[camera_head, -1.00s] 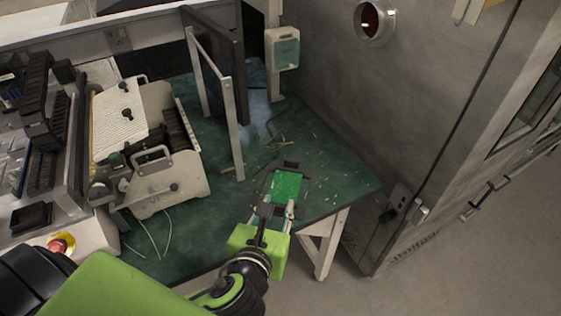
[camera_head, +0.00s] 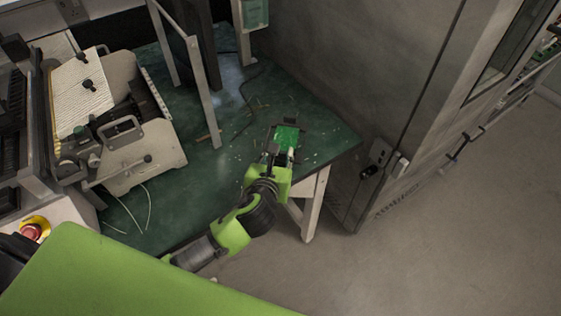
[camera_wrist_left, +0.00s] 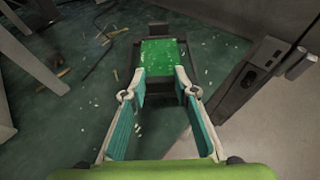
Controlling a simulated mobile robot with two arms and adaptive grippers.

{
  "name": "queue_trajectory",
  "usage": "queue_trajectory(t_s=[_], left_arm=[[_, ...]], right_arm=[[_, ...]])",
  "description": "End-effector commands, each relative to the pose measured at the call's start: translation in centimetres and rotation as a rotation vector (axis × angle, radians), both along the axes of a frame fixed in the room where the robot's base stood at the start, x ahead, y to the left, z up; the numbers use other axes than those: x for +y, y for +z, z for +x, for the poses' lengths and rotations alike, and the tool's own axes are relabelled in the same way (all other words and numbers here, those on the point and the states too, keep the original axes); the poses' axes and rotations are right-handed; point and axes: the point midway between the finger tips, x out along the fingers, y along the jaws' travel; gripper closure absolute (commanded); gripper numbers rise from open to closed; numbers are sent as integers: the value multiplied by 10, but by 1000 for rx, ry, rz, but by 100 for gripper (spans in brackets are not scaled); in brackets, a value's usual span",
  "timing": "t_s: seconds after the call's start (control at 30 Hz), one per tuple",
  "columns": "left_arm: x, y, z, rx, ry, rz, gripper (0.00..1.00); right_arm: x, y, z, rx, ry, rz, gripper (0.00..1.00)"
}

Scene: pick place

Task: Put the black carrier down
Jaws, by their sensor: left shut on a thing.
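The black carrier (camera_head: 289,122) is a dark frame with a green board (camera_head: 287,138) in it. It is at or just above the right end of the green table; I cannot tell whether it touches the top. My left gripper (camera_head: 280,157) is shut on the carrier's near end. In the left wrist view the carrier (camera_wrist_left: 136,58) lies ahead, with the gripper's fingers (camera_wrist_left: 161,92) on both sides of its near part. The green board (camera_wrist_left: 163,55) faces up there. My right gripper is not in view.
The green table (camera_head: 190,205) has small scraps around the carrier. A beige machine (camera_head: 130,160) stands to the left, and a metal-framed panel (camera_head: 195,75) behind. A grey cabinet wall (camera_head: 345,75) is close on the right. Open floor (camera_head: 430,240) lies at the front right.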

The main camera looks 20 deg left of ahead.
Motion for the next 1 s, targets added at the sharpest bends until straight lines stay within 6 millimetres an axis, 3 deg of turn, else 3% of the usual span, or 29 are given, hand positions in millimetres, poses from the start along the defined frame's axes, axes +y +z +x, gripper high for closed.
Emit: queue_trajectory(t_s=[0.3, 0.7, 0.73, 0.77, 1.0], left_arm=[[0, -37, 6, 3, 0, 0, 95], [0, -41, 6, 0, -2, 1, 95], [0, -40, 6, 1, -2, 1, 65], [0, -40, 6, 1, -2, 1, 57], [0, -40, 6, 1, -1, 0, 56]], right_arm=[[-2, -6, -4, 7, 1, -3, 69], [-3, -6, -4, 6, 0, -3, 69], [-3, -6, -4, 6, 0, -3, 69], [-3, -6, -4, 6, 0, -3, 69], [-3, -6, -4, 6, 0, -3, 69]])
